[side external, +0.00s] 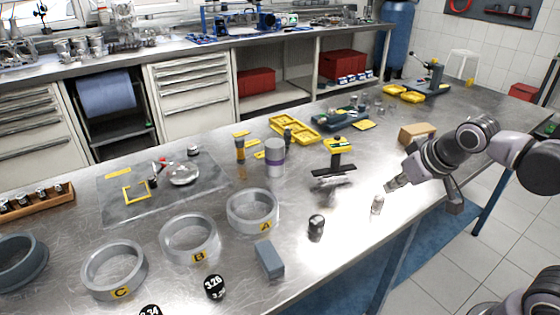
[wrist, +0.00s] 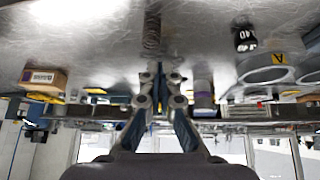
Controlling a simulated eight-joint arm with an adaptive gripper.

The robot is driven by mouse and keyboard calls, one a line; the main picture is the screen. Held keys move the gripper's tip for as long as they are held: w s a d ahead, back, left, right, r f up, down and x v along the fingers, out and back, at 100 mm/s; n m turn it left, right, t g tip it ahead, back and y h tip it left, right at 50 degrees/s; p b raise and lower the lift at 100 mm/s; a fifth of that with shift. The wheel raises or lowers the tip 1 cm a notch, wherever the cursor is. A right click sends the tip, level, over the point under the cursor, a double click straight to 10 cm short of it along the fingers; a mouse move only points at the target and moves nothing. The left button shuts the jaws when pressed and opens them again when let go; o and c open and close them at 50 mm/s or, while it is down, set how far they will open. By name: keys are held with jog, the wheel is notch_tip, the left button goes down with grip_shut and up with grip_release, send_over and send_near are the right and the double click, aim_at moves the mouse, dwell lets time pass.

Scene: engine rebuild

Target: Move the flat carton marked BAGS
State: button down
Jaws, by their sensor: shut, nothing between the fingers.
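A small tan cardboard carton (side external: 417,133) sits on the steel bench near its right part, behind my gripper in the side view. It also shows at the left of the upside-down wrist view (wrist: 43,80), with a white label too small to read. My gripper (side external: 391,186) is low over the bench's front edge, apart from the carton. In the wrist view my gripper (wrist: 158,72) has its fingers together with nothing between them.
A black-topped stand (side external: 334,168), a dark cylinder (side external: 316,228) and a grey block (side external: 269,259) are to the left. Yellow trays (side external: 403,94) lie behind the carton. Large rings (side external: 252,211) fill the left front.

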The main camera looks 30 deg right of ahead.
jog(key=w+d+r+m+g+h, duration=0.25)
jog(key=w+d+m+h, duration=0.4)
jog(key=w+d, duration=0.65)
jog(key=w+d+f+m+g+h, duration=0.1)
jog(key=w+d+f+m, duration=0.1)
jog(key=d, duration=0.3)
jog(key=w+d+f+m+g+h, duration=0.1)
jog(key=w+d+m, duration=0.1)
jog(key=d+m, duration=0.2)
jog(key=w+d+f+m+g+h, duration=0.1)
jog(key=w+d+f+m+g, duration=0.1)
jog(key=d, duration=0.5)
jog(key=shift+w+d+f+m, duration=0.1)
jog(key=shift+w+f+m, duration=0.25)
jog(key=shift+m, duration=0.4)
jog(key=shift+w+d+f+h, duration=0.15)
jog(key=shift+d+h, duration=0.1)
jog(key=shift+d, duration=0.2)
send_near(424, 126)
jog(key=d, duration=0.1)
jog(key=d+f, duration=0.1)
jog(key=d, duration=0.1)
jog(key=d+f, duration=0.1)
jog(key=d, duration=0.1)
jog(key=shift+d, duration=0.25)
jog(key=shift+d+f, duration=0.1)
jog(key=shift+f, duration=0.75)
